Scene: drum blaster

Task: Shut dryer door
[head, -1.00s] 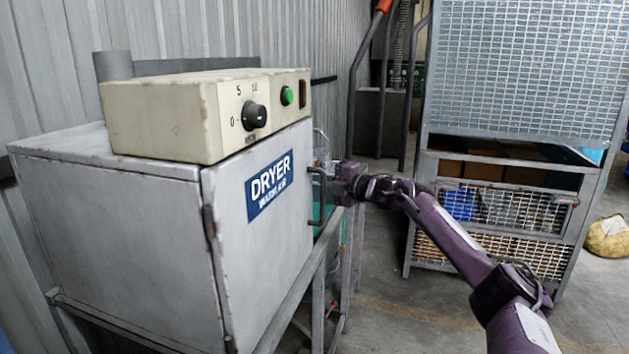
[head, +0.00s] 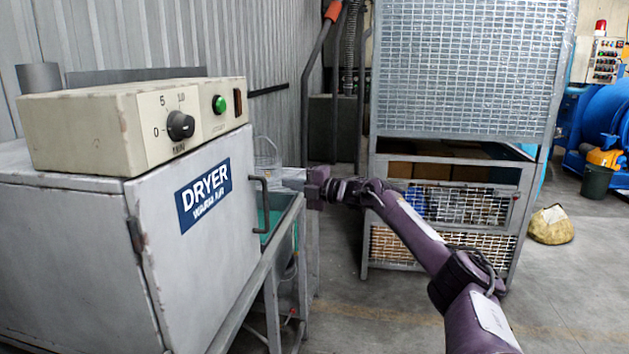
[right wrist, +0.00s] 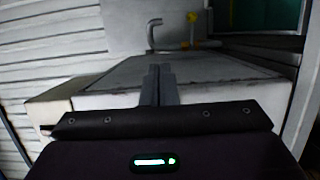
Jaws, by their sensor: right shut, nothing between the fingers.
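The dryer (head: 70,250) stands at the left of the head view. Its pale grey door (head: 195,265) carries a blue DRYER label and a dark bar handle (head: 262,200) at its right edge. The door looks flush with the body under the control box; its far edge is hidden. My right gripper (head: 292,184) is shut and empty, just right of the handle and apart from it. In the right wrist view its shut fingers (right wrist: 158,85) point over a grey flat surface that I cannot identify for sure. My left gripper is not in view.
A control box (head: 125,125) with a black knob and green button sits on the dryer. A metal stand with a green basin (head: 275,220) is beside the door. A tall mesh cage (head: 465,70) stands behind my right arm.

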